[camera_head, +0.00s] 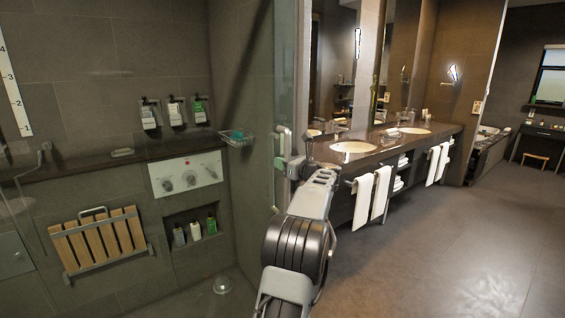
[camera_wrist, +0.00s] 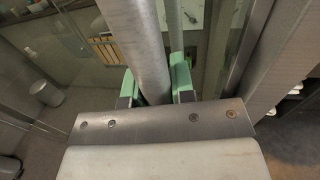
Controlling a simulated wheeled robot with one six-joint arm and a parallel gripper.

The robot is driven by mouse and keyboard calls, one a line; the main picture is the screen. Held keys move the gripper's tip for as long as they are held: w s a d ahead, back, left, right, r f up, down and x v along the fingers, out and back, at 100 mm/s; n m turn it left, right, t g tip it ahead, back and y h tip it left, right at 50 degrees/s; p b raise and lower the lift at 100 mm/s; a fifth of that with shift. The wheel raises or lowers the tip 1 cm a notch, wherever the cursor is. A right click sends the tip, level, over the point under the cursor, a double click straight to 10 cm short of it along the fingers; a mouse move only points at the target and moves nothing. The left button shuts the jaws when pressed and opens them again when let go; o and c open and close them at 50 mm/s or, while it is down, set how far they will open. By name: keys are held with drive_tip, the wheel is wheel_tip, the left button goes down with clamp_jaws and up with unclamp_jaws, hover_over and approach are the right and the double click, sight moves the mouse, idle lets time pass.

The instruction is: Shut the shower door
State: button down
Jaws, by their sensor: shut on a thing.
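The glass shower door (camera_head: 289,65) stands in the middle of the head view, seen nearly edge-on as a narrow pale strip. Its vertical metal handle (camera_head: 282,142) is on it at mid-height. My gripper (camera_head: 295,165) reaches up to the handle from below. In the wrist view the grey round handle bar (camera_wrist: 138,38) runs between the two green fingertips of my gripper (camera_wrist: 157,83), which are shut on it. Part of the handle is hidden by my gripper. I cannot tell exactly how far the door stands from its frame.
The shower stall is at left, with a slatted wooden seat (camera_head: 100,238), a wire basket (camera_head: 236,138) and a control panel (camera_head: 186,174). A vanity counter (camera_head: 385,146) with hanging towels (camera_head: 363,200) stands at right. The floor (camera_head: 450,245) at right is clear.

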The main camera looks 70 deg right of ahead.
drive_tip(key=c, duration=1)
unclamp_jaws()
drive_tip(key=shift+s+d+f, duration=0.15)
drive_tip(key=shift+s+d, duration=0.1)
drive_tip(key=shift+s, duration=0.1)
drive_tip(key=shift+c, duration=0.2)
drive_tip(key=shift+o, duration=0.4)
drive_tip(key=shift+w+a, duration=0.1)
drive_tip(key=b+v, duration=0.1)
drive_tip(key=v, duration=1.2)
drive_tip(key=shift+s+a, duration=0.15)
drive_tip(key=shift+s, duration=0.2)
